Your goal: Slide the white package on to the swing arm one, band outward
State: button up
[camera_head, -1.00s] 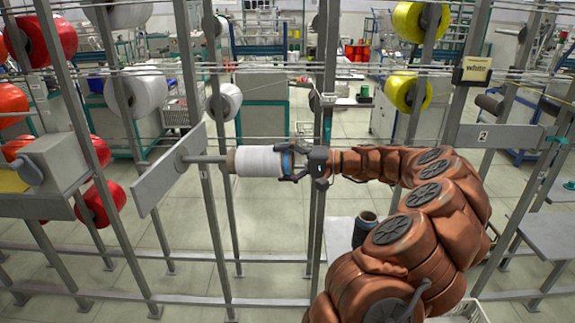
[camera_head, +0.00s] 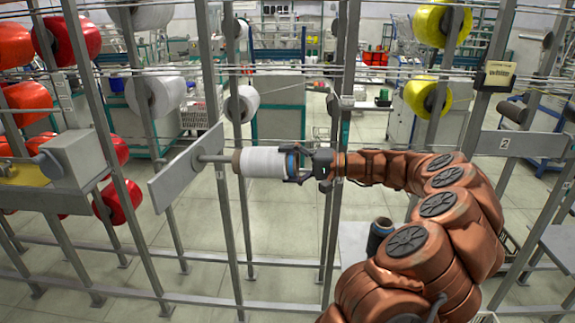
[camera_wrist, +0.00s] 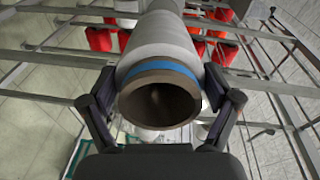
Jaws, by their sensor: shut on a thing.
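The white package (camera_head: 262,162) lies level, with its brown tube core (camera_head: 236,162) at the left end and a blue band (camera_head: 292,161) at the right end. My gripper (camera_head: 297,164) is shut on the banded end. The swing arm's grey rod (camera_head: 214,158) sticks out from a grey plate (camera_head: 186,170) and meets the package's left end. A length of rod shows bare between plate and package. In the wrist view the blue band (camera_wrist: 160,74) and open tube end (camera_wrist: 158,100) face me between both fingers. The tube's inside is dark, and no rod shows in it.
Grey upright posts (camera_head: 232,225) stand close around the package and behind my arm. Red bobbins (camera_head: 120,200) hang at the left, yellow bobbins (camera_head: 425,95) at upper right. A dark spool (camera_head: 379,236) stands on a grey surface below my arm. A plate marked 2 (camera_head: 512,144) is at right.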

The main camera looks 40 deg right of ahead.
aim_at(265, 164)
jog(key=shift+b+x, duration=0.9)
jog(key=shift+x, duration=2)
jog(key=shift+b+x, duration=0.6)
jog(key=shift+x, duration=1.7)
jog(key=shift+f+b, duration=0.45)
jog(key=shift+b, duration=0.1)
jog(key=o, duration=1.5)
jog(key=shift+s+d, duration=0.1)
jog(key=shift+s, duration=0.05)
jog(key=v, duration=1.1)
jog(key=shift+s+d, duration=0.25)
jog(key=shift+s, duration=0.05)
